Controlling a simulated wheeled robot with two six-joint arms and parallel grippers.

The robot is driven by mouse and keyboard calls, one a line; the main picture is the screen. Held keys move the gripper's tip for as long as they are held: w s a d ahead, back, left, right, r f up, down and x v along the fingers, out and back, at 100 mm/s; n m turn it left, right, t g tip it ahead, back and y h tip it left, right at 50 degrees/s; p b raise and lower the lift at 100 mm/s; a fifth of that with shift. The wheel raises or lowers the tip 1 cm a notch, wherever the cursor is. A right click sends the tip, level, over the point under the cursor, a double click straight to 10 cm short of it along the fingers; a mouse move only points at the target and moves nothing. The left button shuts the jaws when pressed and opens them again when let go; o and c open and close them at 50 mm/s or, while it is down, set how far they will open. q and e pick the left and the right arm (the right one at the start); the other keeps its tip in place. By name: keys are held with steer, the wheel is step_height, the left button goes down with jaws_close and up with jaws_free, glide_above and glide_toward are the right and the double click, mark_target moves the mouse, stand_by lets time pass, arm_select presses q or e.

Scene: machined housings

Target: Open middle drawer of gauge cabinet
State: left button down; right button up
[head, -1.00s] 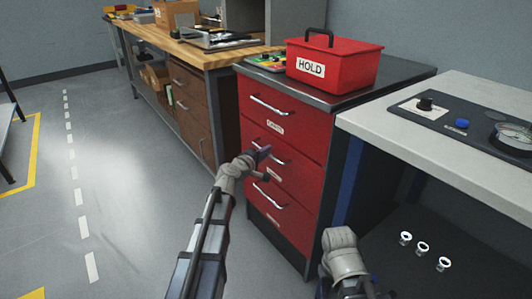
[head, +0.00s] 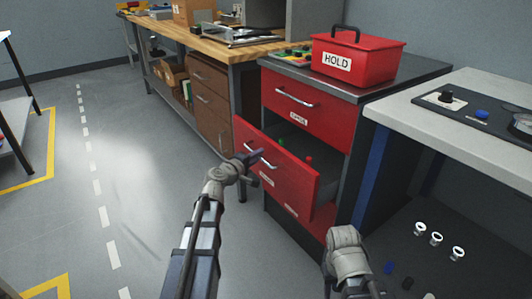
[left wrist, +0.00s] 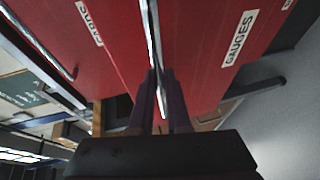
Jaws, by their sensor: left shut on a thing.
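The red gauge cabinet (head: 311,103) stands right of the middle in the head view. Its middle drawer (head: 292,186) is pulled out and its inside shows, with small green and red items in it. The top drawer is shut. The lower drawer is mostly hidden behind the middle one. My left gripper (head: 258,156) is at the middle drawer's front, shut on its bar handle (left wrist: 152,40). In the left wrist view the two dark fingers (left wrist: 162,95) close around the handle, near a "GAUGES" label (left wrist: 240,38). My right arm shows at the bottom, but its fingers cannot be made out.
A red "HOLD" box (head: 357,58) sits on the cabinet top. A grey bench (head: 450,130) with a gauge panel stands at right, white rings below it. A wooden bench (head: 205,42) with brown drawers is behind.

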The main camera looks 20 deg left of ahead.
arm_select(q)
steer(key=s+a, duration=0.7)
steer(key=s, duration=0.2)
steer(key=shift+s+a, duration=0.3)
arm_select(e)
steer(key=shift+s+a, duration=0.15)
steer(key=shift+s, duration=0.05)
arm_select(q)
steer(key=c, duration=1.2)
jaws_free()
steer(key=shift+o, duration=0.2)
